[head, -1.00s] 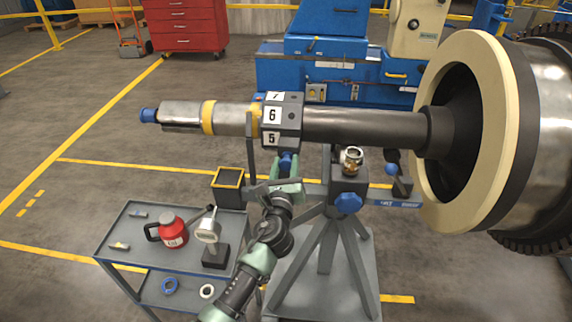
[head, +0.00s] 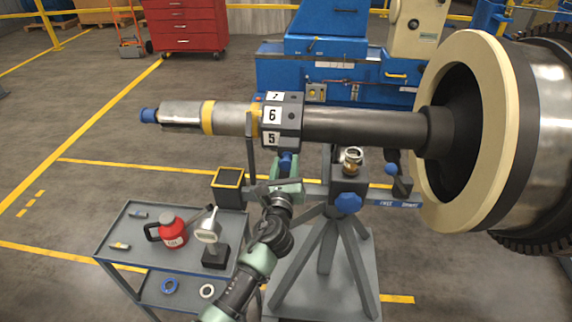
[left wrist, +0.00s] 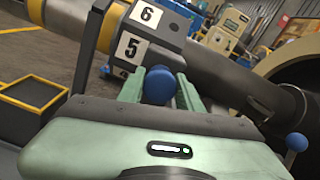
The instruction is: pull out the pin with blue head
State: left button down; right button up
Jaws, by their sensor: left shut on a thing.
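The blue-headed pin shows as a round blue head (head: 286,160) under the numbered black collar (head: 283,121) on the shaft (head: 355,127). In the left wrist view the blue head (left wrist: 158,86) sits between the two green fingers, just below the collar's 5 face. My left gripper (head: 287,170) is shut on this head from below. The pin's shank is hidden behind the head and fingers, so I cannot tell how far it sits in the collar. My right gripper is not in view.
A stand with tripod legs (head: 311,262) holds a beam with a blue knob (head: 348,202) and a blue ball lever (head: 391,169). An open black box (head: 229,178) is left of my gripper. A grey cart (head: 128,235) carries a red can (head: 172,231) and a gauge (head: 208,232).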

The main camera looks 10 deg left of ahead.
aim_at(286, 167)
pick_arm(q)
jog(key=s, duration=0.2)
jog(key=s+p, duration=0.1)
jog(key=shift+s+d+f, duration=0.1)
jog(key=shift+s+d, duration=0.15)
jog(key=shift+w+f, duration=0.1)
jog(key=c, duration=0.9)
grip_release()
jog(key=shift+c, duration=0.2)
jog(key=shift+s, duration=0.2)
jog(key=shift+s, duration=0.35)
jog(key=s+d+b, duration=0.1)
jog(key=s, duration=0.6)
